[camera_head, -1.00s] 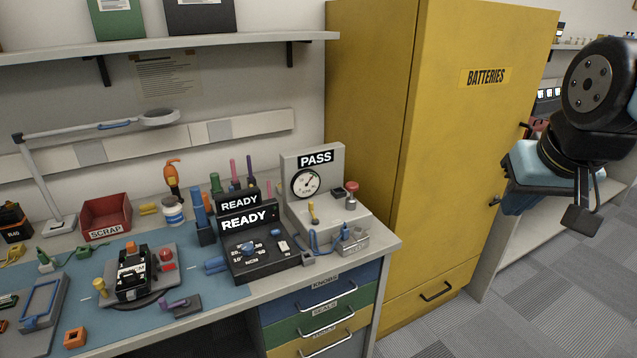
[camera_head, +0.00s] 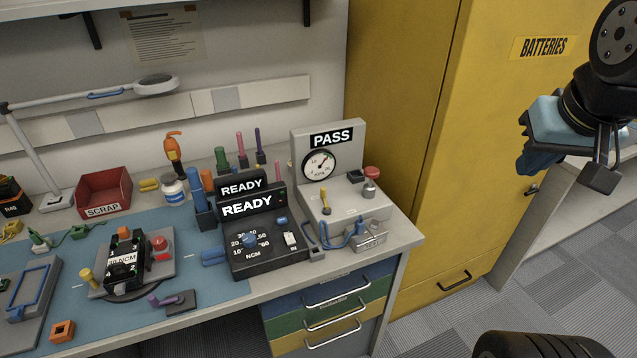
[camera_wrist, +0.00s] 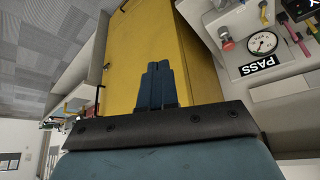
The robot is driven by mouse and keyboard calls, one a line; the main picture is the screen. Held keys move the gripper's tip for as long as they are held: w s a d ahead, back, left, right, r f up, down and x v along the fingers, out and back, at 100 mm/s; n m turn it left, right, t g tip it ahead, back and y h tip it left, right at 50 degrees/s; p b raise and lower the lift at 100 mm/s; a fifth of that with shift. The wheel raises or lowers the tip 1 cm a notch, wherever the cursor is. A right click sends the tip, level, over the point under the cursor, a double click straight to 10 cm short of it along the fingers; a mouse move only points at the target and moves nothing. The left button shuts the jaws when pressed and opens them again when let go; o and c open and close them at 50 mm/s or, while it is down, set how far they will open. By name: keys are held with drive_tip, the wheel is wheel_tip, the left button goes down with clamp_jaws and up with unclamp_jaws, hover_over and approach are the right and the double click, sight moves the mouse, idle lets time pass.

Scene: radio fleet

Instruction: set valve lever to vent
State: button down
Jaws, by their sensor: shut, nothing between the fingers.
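The test unit (camera_head: 345,207) with a PASS sign and a round gauge (camera_head: 320,165) stands at the right end of the bench. A small yellow lever (camera_head: 325,202) stands up from its top, below the gauge; I cannot read its position marks. The unit also shows at the upper right of the wrist view (camera_wrist: 245,80), turned on its side. My gripper (camera_head: 530,160) is in the air at the right, in front of the yellow cabinet and well away from the lever. In the wrist view its fingers (camera_wrist: 156,70) are together and empty.
The yellow BATTERIES cabinet (camera_head: 440,160) stands right of the bench. A black READY box (camera_head: 262,255) sits left of the test unit, with a blue hose (camera_head: 328,236) at the unit's front. A red SCRAP bin (camera_head: 104,192) is farther left. Grey floor at the right is open.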

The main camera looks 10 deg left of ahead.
drive_tip(key=w+a+f+n+h, duration=0.1)
drive_tip(key=w+a+f, duration=0.2)
drive_tip(key=w+a, duration=0.45)
drive_tip(key=w+a+f+n+h, duration=0.25)
drive_tip(key=w+a, duration=0.25)
drive_tip(key=a, duration=0.5)
drive_tip(key=s+a+f+n, duration=0.1)
drive_tip(key=a+f, duration=0.4)
drive_tip(key=a, duration=0.6)
drive_tip(key=s+a+f+n+t+y, duration=0.1)
drive_tip(key=a+f, duration=0.4)
drive_tip(key=a, duration=0.6)
drive_tip(key=shift+s+f+t, duration=0.3)
drive_tip(key=shift+f, duration=0.1)
drive_tip(key=shift+n+y, duration=0.25)
approach(325, 201)
drive_tip(key=w+f, duration=0.1)
drive_tip(key=w+a+f, duration=0.1)
drive_tip(key=w+f, duration=0.1)
drive_tip(key=w+a+f, duration=0.1)
drive_tip(key=shift+w+a+f, duration=0.1)
drive_tip(key=shift+w+f, duration=0.15)
drive_tip(key=shift+w, duration=0.05)
drive_tip(key=shift+w+d, duration=0.35)
drive_tip(key=shift+d, duration=0.1)
